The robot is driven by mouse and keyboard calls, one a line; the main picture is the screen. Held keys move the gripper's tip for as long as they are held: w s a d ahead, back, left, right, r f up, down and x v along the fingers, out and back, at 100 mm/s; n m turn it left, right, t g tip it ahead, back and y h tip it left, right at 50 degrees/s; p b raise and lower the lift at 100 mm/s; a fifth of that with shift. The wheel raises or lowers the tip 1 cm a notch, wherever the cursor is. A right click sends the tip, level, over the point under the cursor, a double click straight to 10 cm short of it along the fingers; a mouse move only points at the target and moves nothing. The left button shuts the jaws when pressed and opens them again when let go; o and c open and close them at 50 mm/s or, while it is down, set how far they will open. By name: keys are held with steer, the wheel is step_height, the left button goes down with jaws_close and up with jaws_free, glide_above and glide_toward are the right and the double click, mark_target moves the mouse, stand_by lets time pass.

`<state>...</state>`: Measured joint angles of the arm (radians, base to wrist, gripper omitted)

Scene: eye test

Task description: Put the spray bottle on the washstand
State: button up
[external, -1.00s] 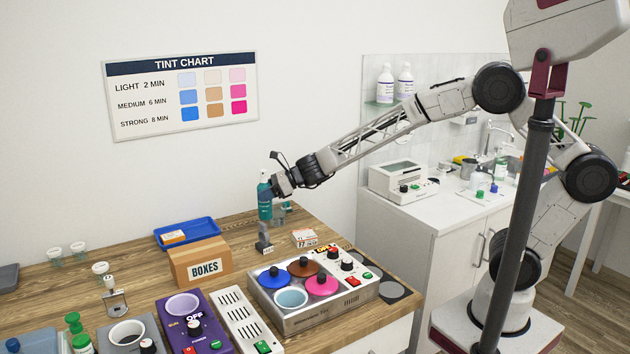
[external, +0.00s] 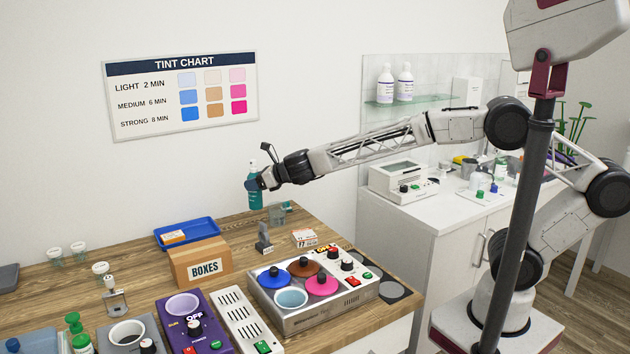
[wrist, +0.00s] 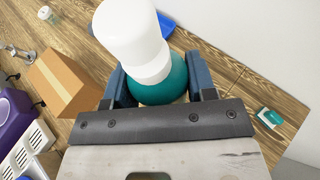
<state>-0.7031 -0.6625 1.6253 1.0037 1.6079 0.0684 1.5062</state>
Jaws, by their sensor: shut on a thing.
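The spray bottle is teal with a white top; it shows in the external view (external: 255,197) above the back of the wooden table. My gripper (external: 255,184) is shut around its upper body and holds it roughly upright. In the wrist view, the bottle's teal shoulder (wrist: 163,85) sits between my two blue-grey fingers (wrist: 160,88), with its white top toward the camera. The washstand (external: 400,245) is the white cabinet at right, with a sink and tap partly hidden behind my arm.
On the washstand are a white device (external: 403,182), small bottles and cups.

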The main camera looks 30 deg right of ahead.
steer(key=shift+w+r+m+t+h, duration=0.15)
steer(key=shift+r+m+t+h, duration=0.15)
steer(key=shift+r+m+t, duration=0.1)
steer(key=shift+a, duration=0.2)
stand_by(0.6)
steer(key=shift+a+r+n, duration=0.3)
steer(key=shift+a+r, duration=0.15)
steer(key=shift+a, duration=0.35)
steer(key=s+a+r+n+g+y, duration=0.15)
steer(key=a+r+n+g, duration=0.25)
steer(key=a, duration=1)
steer(key=a+r+n+g+y, duration=0.3)
steer(key=a+r+g, duration=0.1)
steer(key=a, duration=0.9)
steer(key=s+a+f+n+g, duration=0.3)
steer(key=s+a, duration=0.1)
steer(key=a, duration=0.5)
steer(key=s+a+f+n+g+h, duration=0.1)
steer(key=s+a+f+n+g, duration=0.2)
steer(key=a, duration=0.6)
steer(key=s+a+f+n+g, duration=0.2)
steer(key=s+a, duration=0.3)
steer(key=a, duration=0.3)
steer(key=shift+s+a+f+n+g+h, duration=0.2)
steer(key=shift+a+f+n+g+h, duration=0.2)
steer(key=shift+f+g, duration=0.35)
